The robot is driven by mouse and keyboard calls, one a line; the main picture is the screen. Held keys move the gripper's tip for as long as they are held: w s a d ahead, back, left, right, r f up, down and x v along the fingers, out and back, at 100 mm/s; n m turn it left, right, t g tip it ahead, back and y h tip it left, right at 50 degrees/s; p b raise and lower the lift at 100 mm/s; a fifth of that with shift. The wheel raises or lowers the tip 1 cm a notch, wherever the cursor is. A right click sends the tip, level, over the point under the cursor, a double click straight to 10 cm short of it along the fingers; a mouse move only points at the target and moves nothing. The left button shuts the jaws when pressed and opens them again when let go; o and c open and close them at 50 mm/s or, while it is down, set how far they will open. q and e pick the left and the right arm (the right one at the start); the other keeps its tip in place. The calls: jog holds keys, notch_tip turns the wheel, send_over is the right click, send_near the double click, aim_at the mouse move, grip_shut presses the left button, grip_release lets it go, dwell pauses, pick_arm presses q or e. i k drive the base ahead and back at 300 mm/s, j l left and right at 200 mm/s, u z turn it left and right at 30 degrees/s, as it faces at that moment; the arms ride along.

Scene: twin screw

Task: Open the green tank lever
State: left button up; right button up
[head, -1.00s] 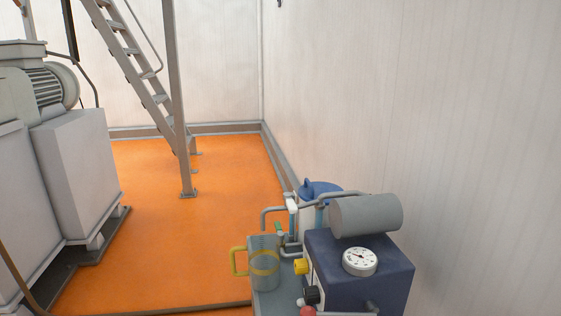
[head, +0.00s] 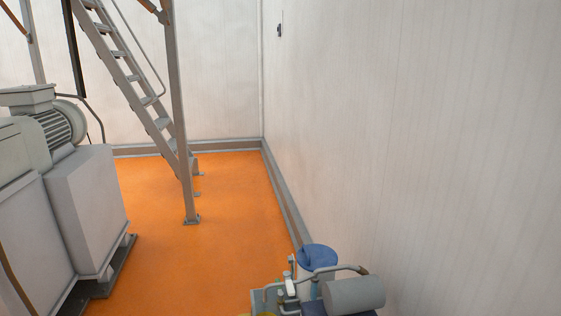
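The tank unit stands at the bottom edge of the head view, right of centre, and only its top shows. A blue-topped tank (head: 317,257) stands at its back. Grey pipework with a light valve fitting (head: 291,286) is to the left of a grey horizontal cylinder (head: 354,295). I cannot make out the green lever clearly among the pipes. The lower part of the unit, with the gauge and knobs, is below the picture. Neither of my grippers is in view.
Large grey machinery (head: 93,205) stands at the left. A metal staircase (head: 130,80) rises behind it. The orange floor (head: 210,240) between them and the unit is clear. A white wall (head: 420,130) runs along the right.

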aim_at(280, 293)
jog(key=i+j+z, duration=0.2)
jog(key=j+z, duration=0.2)
jog(key=j, duration=0.25)
jog(key=i+j+z, duration=0.25)
jog(key=j+z, duration=0.15)
jog(key=i+j+z, duration=0.15)
jog(key=j+z, duration=0.25)
jog(key=j, duration=0.25)
jog(key=i+j+z, duration=0.1)
jog(key=j+z, duration=0.3)
jog(key=j, duration=0.2)
jog(key=j+z, duration=0.4)
jog(key=j, duration=0.25)
